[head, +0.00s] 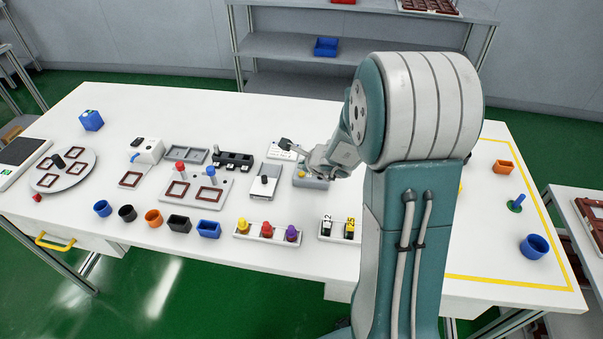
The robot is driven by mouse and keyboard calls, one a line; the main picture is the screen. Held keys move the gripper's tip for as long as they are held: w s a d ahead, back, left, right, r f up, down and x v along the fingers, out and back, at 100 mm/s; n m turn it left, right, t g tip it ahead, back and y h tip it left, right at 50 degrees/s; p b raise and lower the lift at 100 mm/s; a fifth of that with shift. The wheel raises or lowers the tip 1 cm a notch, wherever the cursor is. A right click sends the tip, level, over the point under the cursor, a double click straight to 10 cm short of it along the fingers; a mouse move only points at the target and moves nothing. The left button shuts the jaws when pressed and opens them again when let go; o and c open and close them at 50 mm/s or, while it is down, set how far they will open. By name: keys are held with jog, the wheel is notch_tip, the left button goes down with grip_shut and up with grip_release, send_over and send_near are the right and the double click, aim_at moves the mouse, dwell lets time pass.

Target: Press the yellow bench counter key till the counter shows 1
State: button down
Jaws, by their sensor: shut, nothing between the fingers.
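A small grey box (316,184) with a yellow spot on its top left stands on the white bench, just left of my arm. The yellow spot looks like the counter key (300,174). No counter number is readable on it from here. My gripper (286,144) is shut and empty. In the picture its dark fingertips lie above and left of the yellow key, over a white plate with small markings (275,154). The fingers appear apart from the key; their height above the bench is hard to judge. My arm hides the bench to the right.
A tray with red, yellow and purple pieces (268,239) and a tray with numbered dark pieces (326,238) lie nearer the front edge. Several coloured cups (153,217) line the front left.

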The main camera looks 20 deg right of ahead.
aim_at(303, 175)
jog(key=shift+r, duration=2.3)
jog(key=s+a+r+n+g+y, duration=0.2)
jog(key=s+a+r+n+y, duration=0.1)
jog(key=s+a+r+n, duration=1.1)
jog(key=s+d+n+g+h, duration=0.1)
jog(key=s+d+n+h, duration=0.2)
jog(key=s+n, duration=0.8)
jog(key=s+h, duration=0.1)
jog(key=s, duration=0.1)
jog(key=shift+s+f+g, duration=0.3)
